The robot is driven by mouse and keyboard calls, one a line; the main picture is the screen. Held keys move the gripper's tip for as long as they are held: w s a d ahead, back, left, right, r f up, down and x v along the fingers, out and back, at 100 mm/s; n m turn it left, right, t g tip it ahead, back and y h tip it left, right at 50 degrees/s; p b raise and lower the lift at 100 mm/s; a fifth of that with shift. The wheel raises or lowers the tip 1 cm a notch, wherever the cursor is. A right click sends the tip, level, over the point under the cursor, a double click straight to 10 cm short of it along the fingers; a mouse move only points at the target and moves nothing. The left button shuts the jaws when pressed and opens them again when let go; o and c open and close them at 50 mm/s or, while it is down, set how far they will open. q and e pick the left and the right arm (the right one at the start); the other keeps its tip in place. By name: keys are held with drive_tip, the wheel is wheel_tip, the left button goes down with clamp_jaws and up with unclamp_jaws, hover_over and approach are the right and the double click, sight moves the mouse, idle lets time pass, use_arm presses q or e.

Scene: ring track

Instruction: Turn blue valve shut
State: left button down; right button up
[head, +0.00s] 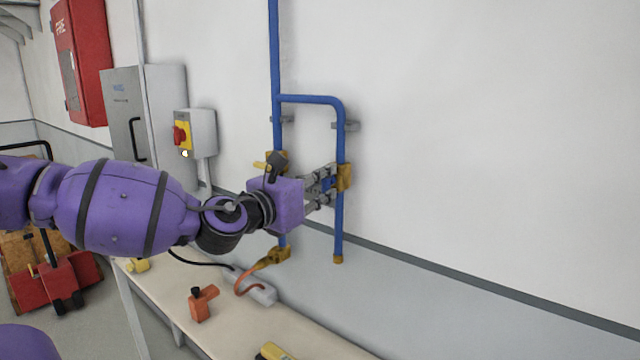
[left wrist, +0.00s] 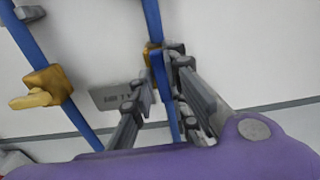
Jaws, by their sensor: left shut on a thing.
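The blue valve has a brass body (head: 345,178) on the right blue pipe (head: 339,225). Its blue handle (head: 326,184) shows between the fingers of my left gripper (head: 325,188). In the left wrist view the brass body (left wrist: 151,54) is just beyond the fingertips, and the blue handle (left wrist: 158,74) lies between them. My left gripper is shut on the blue handle. The fingers partly hide the handle, so I cannot tell its exact angle. My right gripper is not in view.
A yellow-handled valve (left wrist: 44,92) sits on the left pipe, close to my left gripper. A bench (head: 178,295) below holds an orange tool (head: 201,303) and a cable. A grey box with a red button (head: 180,136) is on the wall. The wall to the right is clear.

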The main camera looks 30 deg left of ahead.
use_arm(q)
drive_tip(key=shift+s+d+n, duration=0.1)
drive_tip(key=shift+d+n, duration=0.05)
drive_tip(key=shift+n, duration=0.55)
drive_tip(key=n+p, duration=0.1)
drive_tip(key=n, duration=0.2)
drive_tip(key=n+p, duration=0.1)
drive_tip(key=n, duration=0.3)
drive_tip(key=shift+r+p, duration=0.1)
drive_tip(key=shift+p, duration=0.3)
drive_tip(key=n, duration=0.3)
drive_tip(key=shift+n+p, duration=0.3)
drive_tip(key=shift+n, duration=0.1)
drive_tip(key=n, duration=0.3)
drive_tip(key=shift+n, duration=1)
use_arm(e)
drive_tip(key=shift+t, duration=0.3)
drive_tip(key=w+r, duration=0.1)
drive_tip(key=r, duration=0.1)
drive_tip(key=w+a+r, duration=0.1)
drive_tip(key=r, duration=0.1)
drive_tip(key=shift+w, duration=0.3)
use_arm(q)
drive_tip(key=shift+n, duration=0.3)
